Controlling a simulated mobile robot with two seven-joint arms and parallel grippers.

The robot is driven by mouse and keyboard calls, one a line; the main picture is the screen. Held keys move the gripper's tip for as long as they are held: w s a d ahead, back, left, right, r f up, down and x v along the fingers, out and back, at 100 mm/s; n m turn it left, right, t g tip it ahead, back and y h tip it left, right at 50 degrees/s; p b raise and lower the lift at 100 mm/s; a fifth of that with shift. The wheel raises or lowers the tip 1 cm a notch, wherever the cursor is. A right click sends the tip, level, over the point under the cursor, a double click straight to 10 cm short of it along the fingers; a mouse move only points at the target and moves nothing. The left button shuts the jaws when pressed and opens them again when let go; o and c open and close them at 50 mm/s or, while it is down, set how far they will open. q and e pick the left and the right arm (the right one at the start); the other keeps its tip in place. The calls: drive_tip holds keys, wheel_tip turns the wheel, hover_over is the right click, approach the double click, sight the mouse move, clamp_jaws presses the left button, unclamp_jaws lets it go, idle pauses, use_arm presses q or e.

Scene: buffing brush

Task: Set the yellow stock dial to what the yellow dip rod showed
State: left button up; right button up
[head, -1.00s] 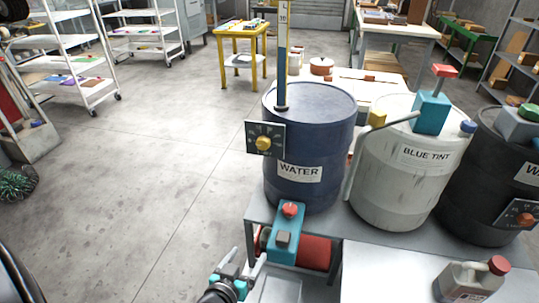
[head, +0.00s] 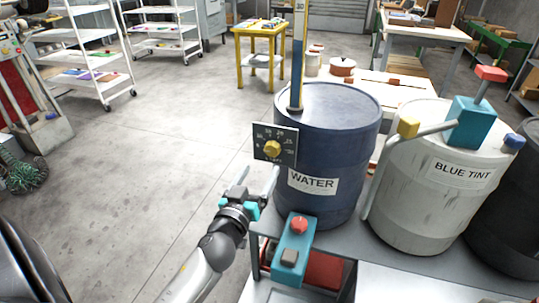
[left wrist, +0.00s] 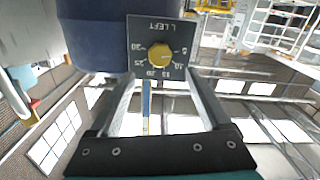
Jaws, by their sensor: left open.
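The yellow stock dial (head: 272,148) is a yellow knob on a dark numbered plate (head: 262,134), fixed to the front left of the blue WATER drum (head: 335,122). The dip rod (head: 298,60), blue with a yellowish edge, stands upright at the drum's top; its top is cut off and its reading is not legible. My left gripper (head: 259,174) is open and empty, just below and in front of the dial. In the left wrist view the plate appears upside down, with the knob (left wrist: 161,54) beyond and between the spread fingertips. Its exact setting is unclear. My right gripper is out of view.
A teal box with a red knob (head: 298,226) stands below the drum at the bench edge. A white BLUE TINT drum (head: 430,165) with a pipe and teal pump stands to the right.

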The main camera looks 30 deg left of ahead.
sight(271, 151)
use_arm(q)
drive_tip(key=x, duration=0.6)
drive_tip(key=shift+w+a+b, duration=0.1)
drive_tip(key=shift+w+b, duration=0.15)
drive_tip(key=shift+b, duration=0.1)
drive_tip(key=shift+x, duration=0.85)
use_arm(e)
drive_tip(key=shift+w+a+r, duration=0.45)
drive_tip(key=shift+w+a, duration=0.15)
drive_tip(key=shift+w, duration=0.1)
use_arm(q)
drive_tip(key=shift+c, duration=0.3)
clamp_jaws()
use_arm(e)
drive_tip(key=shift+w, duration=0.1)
